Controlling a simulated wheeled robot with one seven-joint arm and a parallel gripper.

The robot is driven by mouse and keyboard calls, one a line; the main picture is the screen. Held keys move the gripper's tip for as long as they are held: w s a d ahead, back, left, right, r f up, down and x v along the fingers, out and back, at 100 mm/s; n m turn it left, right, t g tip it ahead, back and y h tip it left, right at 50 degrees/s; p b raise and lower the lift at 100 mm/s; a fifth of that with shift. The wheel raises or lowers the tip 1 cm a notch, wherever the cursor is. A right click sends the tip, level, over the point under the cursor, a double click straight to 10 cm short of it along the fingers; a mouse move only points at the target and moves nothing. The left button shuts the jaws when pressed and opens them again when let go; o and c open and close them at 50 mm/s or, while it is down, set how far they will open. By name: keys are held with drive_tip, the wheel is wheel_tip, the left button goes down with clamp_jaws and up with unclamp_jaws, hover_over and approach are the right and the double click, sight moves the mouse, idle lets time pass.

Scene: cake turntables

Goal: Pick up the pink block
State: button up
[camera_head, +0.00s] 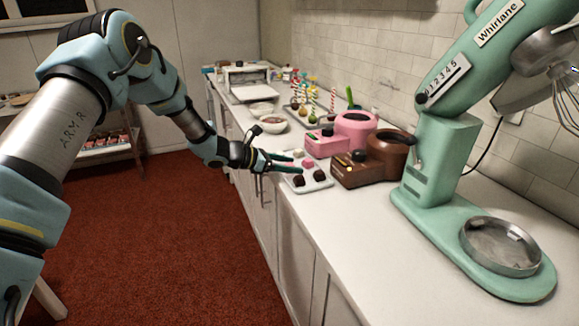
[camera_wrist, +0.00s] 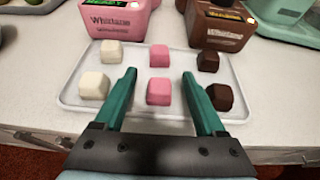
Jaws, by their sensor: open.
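A white tray (camera_wrist: 72,90) holds two cream, two pink and two dark brown blocks in two rows. In the wrist view, the near pink block (camera_wrist: 159,92) is between my open fingers, and the far pink block (camera_wrist: 159,56) sits just beyond the fingertips. My gripper (camera_wrist: 158,75) holds nothing; whether its fingers touch the near block or are level with it, I cannot tell. In the head view my gripper (camera_head: 299,164) reaches from the left over the tray (camera_head: 319,186). One pink block (camera_head: 308,163) shows at its tips; the other appears hidden.
A pink melting pot (camera_head: 355,127) and a brown one (camera_head: 388,152) stand behind the tray. A green stand mixer (camera_head: 440,170) is to the right. Bowls (camera_head: 272,126) and cake pops are farther along the counter. The counter front (camera_head: 310,270) is clear.

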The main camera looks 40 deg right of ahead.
drive_tip(key=shift+c, duration=0.3)
clamp_jaws()
drive_tip(key=shift+r, duration=0.1)
wheel_tip(320, 180, up, 10)
drive_tip(key=b, duration=0.3)
idle(0.4)
drive_tip(key=shift+d, duration=0.1)
